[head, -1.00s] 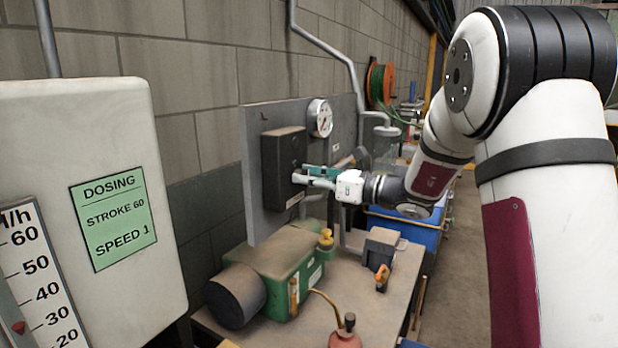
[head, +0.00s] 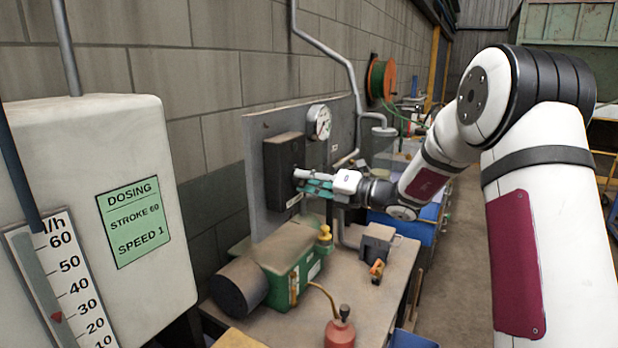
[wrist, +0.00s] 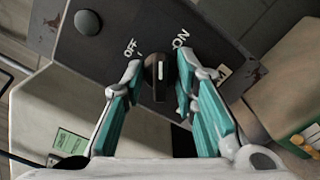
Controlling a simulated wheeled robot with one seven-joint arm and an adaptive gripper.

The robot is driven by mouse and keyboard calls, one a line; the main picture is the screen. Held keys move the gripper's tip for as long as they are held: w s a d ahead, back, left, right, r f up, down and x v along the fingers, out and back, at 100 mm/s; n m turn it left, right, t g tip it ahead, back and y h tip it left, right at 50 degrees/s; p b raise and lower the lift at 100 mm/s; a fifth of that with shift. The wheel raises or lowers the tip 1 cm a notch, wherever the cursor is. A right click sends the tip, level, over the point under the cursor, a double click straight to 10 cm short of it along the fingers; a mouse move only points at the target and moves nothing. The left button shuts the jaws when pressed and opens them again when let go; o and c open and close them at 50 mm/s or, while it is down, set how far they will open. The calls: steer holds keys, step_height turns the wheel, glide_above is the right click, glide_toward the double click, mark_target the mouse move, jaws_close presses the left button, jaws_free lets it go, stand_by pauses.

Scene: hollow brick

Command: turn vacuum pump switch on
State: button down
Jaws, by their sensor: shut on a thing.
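The switch is a black rotary knob (wrist: 158,82) with a white pointer line, on the face of a dark switch box (head: 280,180). The face carries OFF and ON labels (wrist: 181,40). In the wrist view the pointer line aims up the picture, between the two labels. My gripper (wrist: 158,76) is shut on the knob, with one finger on each side. In the head view my gripper (head: 300,180) reaches the box from the right, and its fingers hide the knob.
The box is on a grey panel with a pressure gauge (head: 319,122). Below, a green pump (head: 295,258), a red oil can (head: 340,333) and a small grey box (head: 377,243) stand on a bench. A dosing tank (head: 160,130) stands at left.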

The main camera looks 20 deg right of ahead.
steer(key=shift+m+p, duration=1.05)
steer(key=shift+m, duration=2.25)
steer(key=shift+f, duration=0.1)
steer(key=c, duration=1.3)
jaws_free()
steer(key=v, duration=1.2)
